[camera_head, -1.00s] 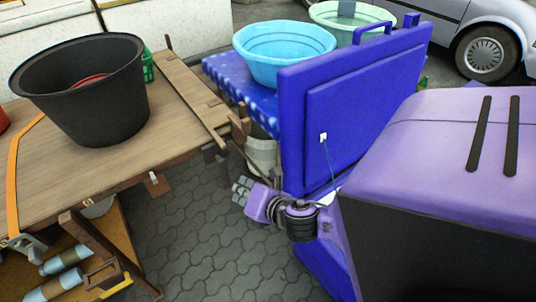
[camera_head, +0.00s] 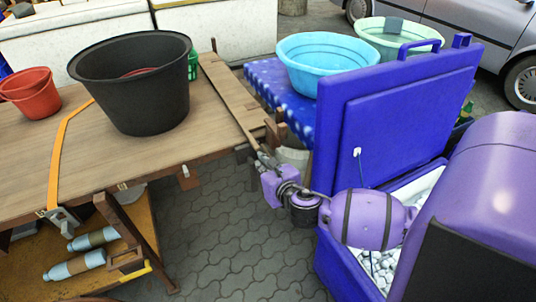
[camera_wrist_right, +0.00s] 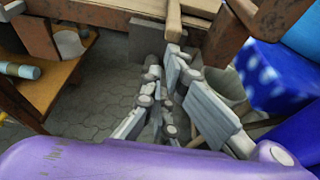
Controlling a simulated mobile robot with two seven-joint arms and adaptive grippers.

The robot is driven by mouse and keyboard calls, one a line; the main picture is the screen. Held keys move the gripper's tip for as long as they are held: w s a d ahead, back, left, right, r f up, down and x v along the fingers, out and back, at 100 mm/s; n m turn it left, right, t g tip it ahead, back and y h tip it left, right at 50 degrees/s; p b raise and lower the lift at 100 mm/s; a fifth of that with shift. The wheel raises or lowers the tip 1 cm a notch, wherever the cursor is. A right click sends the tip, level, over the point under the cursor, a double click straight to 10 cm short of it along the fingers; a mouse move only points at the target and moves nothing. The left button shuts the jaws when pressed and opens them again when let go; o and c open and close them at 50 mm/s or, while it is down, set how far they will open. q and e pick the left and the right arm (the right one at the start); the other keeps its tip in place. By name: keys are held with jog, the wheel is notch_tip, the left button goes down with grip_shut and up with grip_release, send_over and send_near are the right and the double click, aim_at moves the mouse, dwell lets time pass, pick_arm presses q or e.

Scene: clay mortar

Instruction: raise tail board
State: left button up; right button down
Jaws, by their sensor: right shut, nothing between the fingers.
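A wooden cart bed (camera_head: 110,150) fills the left of the head view. A long plank (camera_head: 232,95), which looks like the tail board, lies about flat along its right edge. My right gripper (camera_head: 263,158) is at the near end of this plank, by a dark wooden corner piece (camera_head: 273,132). In the wrist view the gripper (camera_wrist_right: 172,52) is shut with nothing held. Its tips are close under the wooden end piece (camera_wrist_right: 172,22); I cannot tell whether they touch. My left gripper is not in view.
A black tub (camera_head: 135,95), red pots (camera_head: 32,95) and an orange strap (camera_head: 62,150) are on the bed. A blue cooler (camera_head: 395,115) with its lid up stands right of the gripper. Bottles (camera_head: 75,265) lie on a lower shelf. Paving (camera_head: 220,240) between is clear.

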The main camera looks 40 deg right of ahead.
jog(key=shift+w+d+f, duration=0.1)
jog(key=shift+w+f, duration=0.15)
jog(key=shift+w, duration=0.3)
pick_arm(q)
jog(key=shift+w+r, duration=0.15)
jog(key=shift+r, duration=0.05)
pick_arm(e)
jog(key=shift+r, duration=0.15)
